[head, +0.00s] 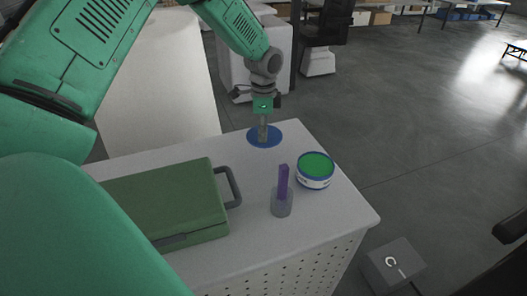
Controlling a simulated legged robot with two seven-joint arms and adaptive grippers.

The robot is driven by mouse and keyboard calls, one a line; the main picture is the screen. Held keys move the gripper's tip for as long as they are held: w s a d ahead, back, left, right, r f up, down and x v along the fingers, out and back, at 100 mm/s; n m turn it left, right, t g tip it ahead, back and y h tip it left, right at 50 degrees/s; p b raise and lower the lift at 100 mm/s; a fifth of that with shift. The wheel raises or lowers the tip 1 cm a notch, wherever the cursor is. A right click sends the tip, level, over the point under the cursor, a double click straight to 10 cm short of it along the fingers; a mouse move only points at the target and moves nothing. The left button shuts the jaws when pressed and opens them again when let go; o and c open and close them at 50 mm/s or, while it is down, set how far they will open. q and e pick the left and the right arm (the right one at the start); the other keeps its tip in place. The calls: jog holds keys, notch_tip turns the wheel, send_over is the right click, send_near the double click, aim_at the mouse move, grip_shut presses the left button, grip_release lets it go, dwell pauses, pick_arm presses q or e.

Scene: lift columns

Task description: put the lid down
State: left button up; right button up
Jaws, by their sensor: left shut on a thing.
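The lid (277,139) is a flat blue disc with an upright grey knob, at the far part of the light table. My left gripper (263,122) points straight down over it and is shut on the knob. The lid looks level and at or very close to the table top; I cannot tell whether it touches. The fingertips are small and partly merge with the knob. My right gripper does not show clearly.
An open round tub (315,182) with a blue rim and green inside stands near the right edge. A grey cup (282,208) holds an upright purple block (283,181). A green case (165,205) with a grey handle (233,187) lies left. A grey box (394,265) is on the floor.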

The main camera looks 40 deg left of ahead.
aim_at(263, 156)
pick_arm(q)
notch_tip(263, 156, down, 3)
jog(key=shift+d+r, duration=0.1)
jog(key=shift+d, duration=0.05)
jog(key=f, duration=0.1)
jog(key=a+f, duration=0.1)
jog(key=f, duration=0.3)
jog(key=shift+a, duration=0.25)
jog(key=shift+d+r, duration=0.1)
jog(key=shift+d, duration=0.15)
jog(key=o, duration=1.1)
jog(key=shift+d, duration=0.15)
jog(key=shift+o, duration=0.2)
jog(key=shift+d+r, duration=0.15)
jog(key=shift+d, duration=0.05)
